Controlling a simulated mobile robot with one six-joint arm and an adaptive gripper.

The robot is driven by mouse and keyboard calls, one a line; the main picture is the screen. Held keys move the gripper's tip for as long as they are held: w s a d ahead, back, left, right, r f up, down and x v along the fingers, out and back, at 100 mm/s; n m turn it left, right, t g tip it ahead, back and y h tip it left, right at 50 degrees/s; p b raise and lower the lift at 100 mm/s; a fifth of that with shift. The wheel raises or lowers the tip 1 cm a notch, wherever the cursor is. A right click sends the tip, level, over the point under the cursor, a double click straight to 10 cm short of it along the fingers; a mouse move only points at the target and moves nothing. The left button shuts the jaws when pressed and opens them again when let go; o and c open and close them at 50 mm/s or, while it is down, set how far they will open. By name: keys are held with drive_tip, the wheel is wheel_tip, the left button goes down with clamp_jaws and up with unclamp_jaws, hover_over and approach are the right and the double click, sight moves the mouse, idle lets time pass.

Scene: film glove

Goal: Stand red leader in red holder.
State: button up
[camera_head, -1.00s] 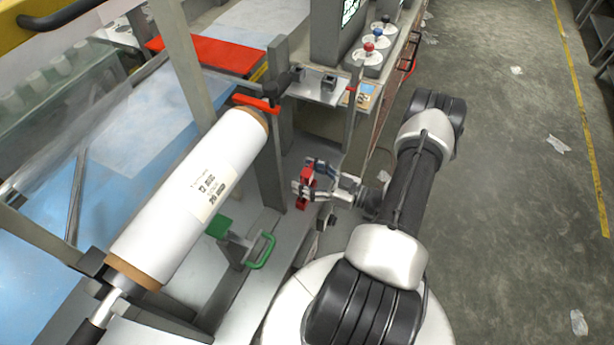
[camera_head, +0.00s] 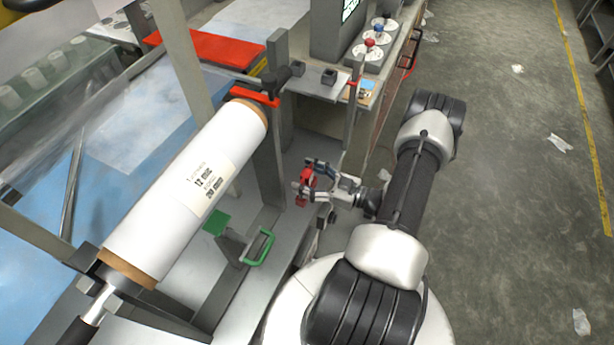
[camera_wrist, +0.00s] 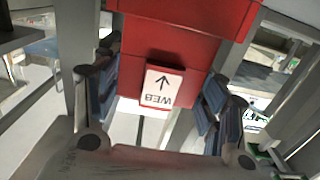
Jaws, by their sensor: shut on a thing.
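My gripper (camera_head: 312,182) is shut on a red piece (camera_head: 307,178), which I take to be the red leader. It holds the piece above the grey machine frame, right of the white film roll. In the wrist view the red piece (camera_wrist: 185,40) fills the upper middle between the finger pads, its white label reading "WEB" with an arrow, upside down. Its far end is out of that view. I cannot tell for sure which part is the red holder. A grey shelf (camera_head: 315,90) behind the gripper carries small dark sockets (camera_head: 328,76) and has a red part (camera_head: 352,84) at its right end.
The white film roll (camera_head: 175,200) lies slanted left of the gripper, with a red bracket (camera_head: 255,97) at its upper end. A grey upright post (camera_head: 270,160) stands between roll and gripper. A green handle (camera_head: 262,248) sits lower left. Open floor (camera_head: 510,180) lies right.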

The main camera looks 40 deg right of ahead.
drive_tip(key=shift+f, duration=1.05)
drive_tip(key=o, duration=1.3)
drive_tip(key=shift+c, duration=0.2)
drive_tip(key=shift+s, duration=0.1)
drive_tip(key=v, duration=1.2)
